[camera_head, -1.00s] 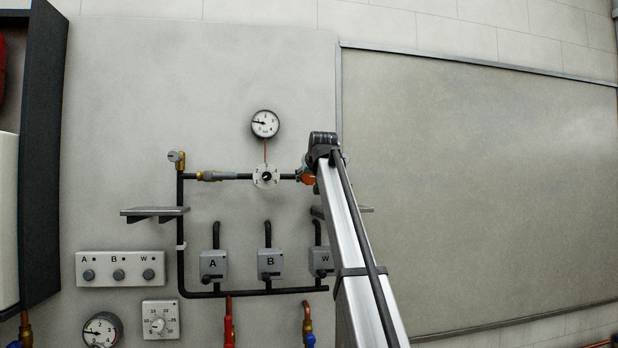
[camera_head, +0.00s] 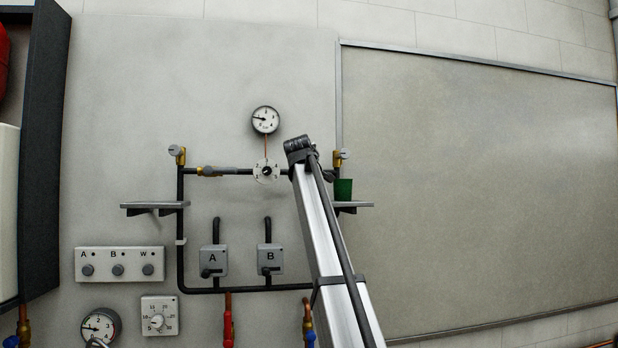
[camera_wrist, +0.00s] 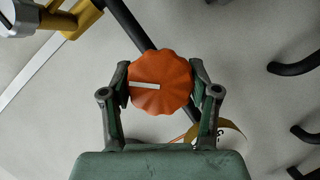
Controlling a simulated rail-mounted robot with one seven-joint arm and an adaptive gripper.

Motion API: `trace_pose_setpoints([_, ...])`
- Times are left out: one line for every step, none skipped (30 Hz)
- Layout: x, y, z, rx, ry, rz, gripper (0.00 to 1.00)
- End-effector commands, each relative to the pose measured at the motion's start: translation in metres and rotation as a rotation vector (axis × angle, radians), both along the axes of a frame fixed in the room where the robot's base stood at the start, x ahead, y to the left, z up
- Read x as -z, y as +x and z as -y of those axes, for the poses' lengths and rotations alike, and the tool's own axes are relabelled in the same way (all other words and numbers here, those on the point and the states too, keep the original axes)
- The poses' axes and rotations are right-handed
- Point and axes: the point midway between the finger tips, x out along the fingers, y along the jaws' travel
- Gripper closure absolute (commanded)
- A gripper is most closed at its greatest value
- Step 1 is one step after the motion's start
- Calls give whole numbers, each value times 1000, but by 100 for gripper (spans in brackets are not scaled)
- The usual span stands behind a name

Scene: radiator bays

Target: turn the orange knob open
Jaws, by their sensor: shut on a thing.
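The orange knob (camera_wrist: 160,82) is scalloped and round, with a white bar mark lying nearly level across its left half in the wrist view. My gripper (camera_wrist: 161,76) has its two green fingers on opposite sides of the knob, shut on it. A dark pipe (camera_wrist: 128,22) runs behind the knob. A white and ochre curved plate (camera_wrist: 228,136) with partly visible lettering shows below right of the knob in the wrist view.
A white numbered dial (camera_head: 265,171) sits left of my arm, under a gauge (camera_head: 265,119). Switch boxes A (camera_head: 213,262) and B (camera_head: 270,260) hang below.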

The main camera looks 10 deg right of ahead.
Motion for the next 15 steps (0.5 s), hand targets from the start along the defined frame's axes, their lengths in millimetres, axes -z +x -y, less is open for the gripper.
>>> trace_pose_setpoints([3,0,-1,0,-47,3,74])
trace_pose_setpoints([3,0,0,0,-76,4,74])
trace_pose_setpoints([3,0,0,0,-112,6,74])
trace_pose_setpoints([3,0,0,1,-141,7,74])
trace_pose_setpoints([3,0,0,0,-170,9,74])
trace_pose_setpoints([3,0,0,1,-208,11,74])
trace_pose_setpoints([3,0,0,1,-236,12,74])
trace_pose_setpoints([3,0,0,0,-265,13,74])
trace_pose_setpoints([3,0,0,1,-303,16,74])
trace_pose_setpoints([3,0,0,1,-330,17,74])
trace_pose_setpoints([3,0,0,0,-357,18,74])
trace_pose_setpoints([2,0,0,1,-395,20,74])
trace_pose_setpoints([2,0,0,0,-420,21,74])
trace_pose_setpoints([2,0,1,0,-446,23,74])
trace_pose_setpoints([2,0,0,1,-479,25,74])
